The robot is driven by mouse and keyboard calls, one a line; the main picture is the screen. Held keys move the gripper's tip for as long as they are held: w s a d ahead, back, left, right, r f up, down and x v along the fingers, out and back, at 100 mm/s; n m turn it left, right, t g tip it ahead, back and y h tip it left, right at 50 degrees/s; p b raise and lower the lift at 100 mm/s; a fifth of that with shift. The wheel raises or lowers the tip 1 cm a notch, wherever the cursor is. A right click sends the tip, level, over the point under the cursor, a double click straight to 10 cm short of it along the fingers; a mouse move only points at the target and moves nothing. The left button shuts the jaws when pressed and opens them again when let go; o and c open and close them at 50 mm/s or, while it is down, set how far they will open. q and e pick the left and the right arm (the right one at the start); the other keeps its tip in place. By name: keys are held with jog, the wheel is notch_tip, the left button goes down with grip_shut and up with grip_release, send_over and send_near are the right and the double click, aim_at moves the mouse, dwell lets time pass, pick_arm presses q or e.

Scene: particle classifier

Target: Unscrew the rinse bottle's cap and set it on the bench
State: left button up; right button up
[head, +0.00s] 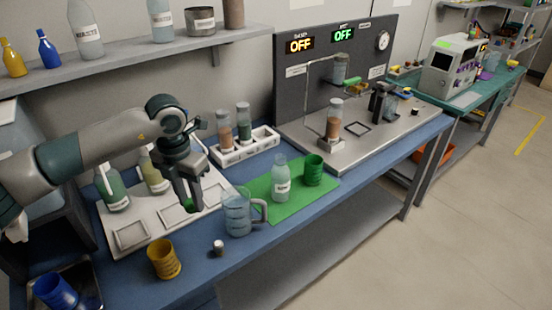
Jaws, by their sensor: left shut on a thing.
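A pale, translucent bottle with a white label (281,180) stands upright on the green mat (257,190); it looks like the rinse bottle, and I see no distinct cap on its neck. My left gripper (190,204) points down over the white board at the left of the bench, apart from that bottle. It is shut on a small green thing (187,204), mostly hidden by the fingers; I cannot tell for sure that it is a cap. My right gripper is not in view.
A clear jug (237,214), a small grey-topped piece (218,247) and a yellow cup (164,259) stand near the front edge of the blue bench (205,268). A green cup (314,170) stands beside the bottle. A white rack (245,147) is behind.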

pick_arm(q)
jog(key=n, duration=0.1)
jog(key=w+f+n, duration=0.1)
jog(key=n, duration=0.1)
jog(key=shift+d, duration=0.1)
jog(key=w+f+n, duration=0.1)
jog(key=n, duration=0.3)
jog(key=w+f+n, duration=0.1)
jog(key=n, duration=0.4)
jog(key=w+f+n, duration=0.1)
jog(key=f+n, duration=0.1)
jog(key=n, duration=0.3)
jog(key=shift+w, duration=0.2)
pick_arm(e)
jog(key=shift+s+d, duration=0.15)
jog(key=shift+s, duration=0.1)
pick_arm(q)
notch_tip(320, 180, down, 5)
jog(key=shift+f+p, duration=0.1)
jog(key=shift+p, duration=0.95)
jog(key=shift+f, duration=0.5)
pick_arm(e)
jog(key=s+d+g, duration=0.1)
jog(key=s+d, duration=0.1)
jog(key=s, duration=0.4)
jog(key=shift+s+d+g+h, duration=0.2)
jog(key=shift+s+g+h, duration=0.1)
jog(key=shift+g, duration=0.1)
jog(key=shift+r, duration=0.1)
